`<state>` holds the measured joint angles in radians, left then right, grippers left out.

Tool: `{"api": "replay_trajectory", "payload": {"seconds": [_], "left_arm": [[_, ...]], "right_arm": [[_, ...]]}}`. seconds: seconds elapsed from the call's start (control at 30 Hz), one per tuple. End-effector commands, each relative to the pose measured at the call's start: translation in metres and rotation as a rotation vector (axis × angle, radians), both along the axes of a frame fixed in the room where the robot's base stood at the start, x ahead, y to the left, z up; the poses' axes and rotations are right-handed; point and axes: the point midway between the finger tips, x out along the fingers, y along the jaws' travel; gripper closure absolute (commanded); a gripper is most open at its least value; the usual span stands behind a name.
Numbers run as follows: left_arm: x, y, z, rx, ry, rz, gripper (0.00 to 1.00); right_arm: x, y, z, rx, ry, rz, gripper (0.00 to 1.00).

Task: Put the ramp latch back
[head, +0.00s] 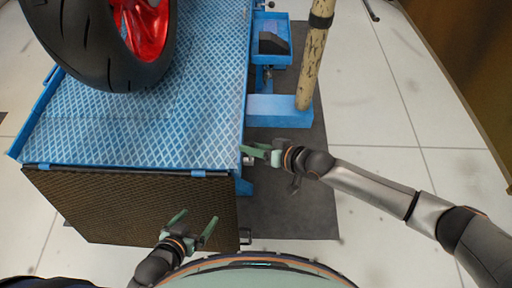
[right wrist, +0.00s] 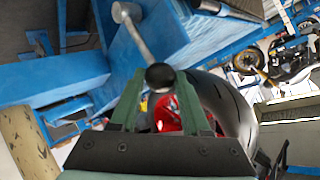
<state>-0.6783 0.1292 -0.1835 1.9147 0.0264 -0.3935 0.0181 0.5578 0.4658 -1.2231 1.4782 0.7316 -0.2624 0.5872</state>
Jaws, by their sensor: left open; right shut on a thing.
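The ramp latch shows in the right wrist view as a metal rod (right wrist: 139,38) with a black ball knob (right wrist: 160,77) at its near end. My right gripper (head: 256,152) is at the right side of the blue lift, by the platform's near corner, shut on the knob. In the head view the latch is a small pale piece (head: 247,161) mostly hidden by the fingers. The ramp (head: 120,205) is a brown mesh panel at the platform's near end. My left gripper (head: 193,229) is open and empty in front of the ramp.
The blue lift platform (head: 190,125) carries a motorcycle wheel (head: 100,50) with a red rim. A blue side arm (head: 275,110) and a speckled post (head: 312,60) stand beyond my right gripper. A dark mat (head: 290,215) lies on the tiled floor, clear at right.

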Motion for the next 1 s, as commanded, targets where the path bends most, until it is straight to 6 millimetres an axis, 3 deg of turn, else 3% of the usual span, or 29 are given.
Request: {"api": "replay_trajectory", "payload": {"seconds": [0.77, 0.8, 1.0], "left_arm": [[-0.0002, 0.0001, -0.0095, 0.002, 0.001, -0.003, 0.0], [-0.0003, 0.0001, -0.0096, 0.002, 0.001, -0.003, 0.0], [-0.0003, 0.0001, -0.0096, 0.002, 0.001, -0.003, 0.0]], "right_arm": [[0.0083, -0.001, 0.0008, -0.001, 0.108, -0.002, 1.0], [0.0084, -0.001, 0.0008, 0.0, 0.107, -0.003, 0.52], [0.0081, -0.0007, 0.001, 0.0, 0.106, -0.002, 0.3]]}}
